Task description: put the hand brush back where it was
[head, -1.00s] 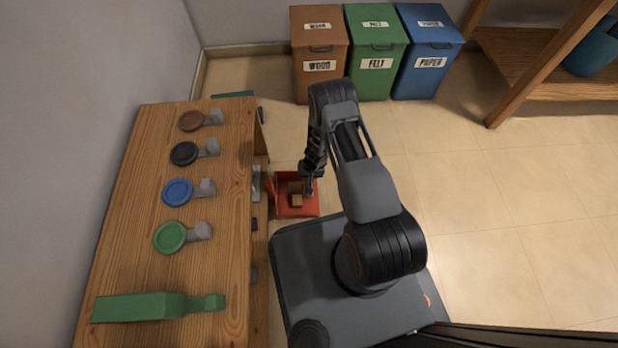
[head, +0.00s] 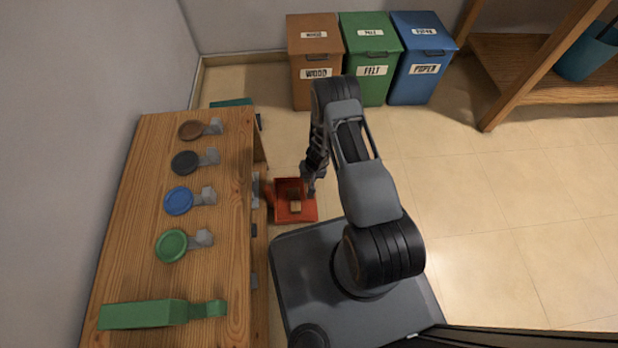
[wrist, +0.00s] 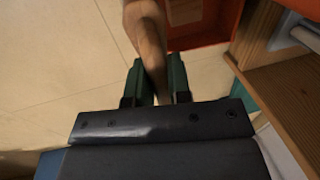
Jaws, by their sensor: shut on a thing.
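My gripper (wrist: 157,84) is shut on a brown wooden piece, which looks like the handle of the hand brush (wrist: 146,30). The piece runs up out of the top of the wrist view, so its far end is hidden. In the head view my gripper (head: 311,188) is small and dark, at the right side of a red dustpan on the floor (head: 307,213). I cannot make out the brush there. The dustpan's red side (wrist: 202,58) also shows in the wrist view, just beyond the brush.
A wooden bench (head: 137,215) stands left, with several coloured discs and a long green object (head: 150,313). A pale block (head: 295,207) lies in the dustpan. Wood (head: 316,50), felt (head: 365,90) and paper (head: 424,88) bins stand behind. Floor to the right is clear.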

